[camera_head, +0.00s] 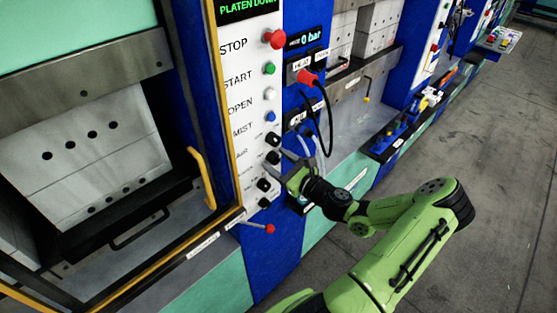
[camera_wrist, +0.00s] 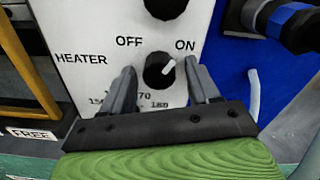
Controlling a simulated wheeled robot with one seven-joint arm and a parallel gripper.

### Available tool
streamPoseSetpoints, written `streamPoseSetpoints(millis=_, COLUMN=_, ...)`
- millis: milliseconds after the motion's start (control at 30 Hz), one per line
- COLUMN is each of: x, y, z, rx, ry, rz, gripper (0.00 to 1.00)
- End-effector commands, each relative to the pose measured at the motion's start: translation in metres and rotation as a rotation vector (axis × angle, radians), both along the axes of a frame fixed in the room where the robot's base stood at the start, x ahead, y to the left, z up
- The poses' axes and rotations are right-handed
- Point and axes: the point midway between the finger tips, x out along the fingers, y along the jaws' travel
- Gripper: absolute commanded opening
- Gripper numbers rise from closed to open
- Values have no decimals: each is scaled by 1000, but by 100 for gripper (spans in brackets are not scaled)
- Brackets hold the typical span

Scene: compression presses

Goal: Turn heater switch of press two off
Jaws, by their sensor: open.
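The heater switch is a round black knob (camera_wrist: 158,72) on a white panel, beside the printed word HEATER. OFF is printed at its upper left and ON at its upper right. Its white pointer mark slants up and right, toward ON. My gripper (camera_wrist: 160,67) is open, with one grey finger on each side of the knob. Whether either finger touches it I cannot tell. In the head view my gripper (camera_head: 284,168) reaches the lower part of the white control panel (camera_head: 240,90), beside several black knobs. Which of them is the heater knob is unclear there.
Another black knob (camera_wrist: 166,6) sits just above the heater knob. Numbers below are partly hidden by my gripper. A red-tipped lever (camera_head: 269,229) and the red stop button (camera_head: 274,39) project from the press. Grey floor lies right.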

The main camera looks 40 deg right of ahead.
Motion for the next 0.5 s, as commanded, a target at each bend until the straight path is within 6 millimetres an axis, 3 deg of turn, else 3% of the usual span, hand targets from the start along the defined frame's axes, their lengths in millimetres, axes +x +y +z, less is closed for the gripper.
streamPoseSetpoints(millis=233, x=2, y=0, z=-1, rx=0, ry=0, rz=0, gripper=60)
streamPoseSetpoints(millis=500, x=1, y=0, z=-1, rx=0, ry=0, rz=0, gripper=19)
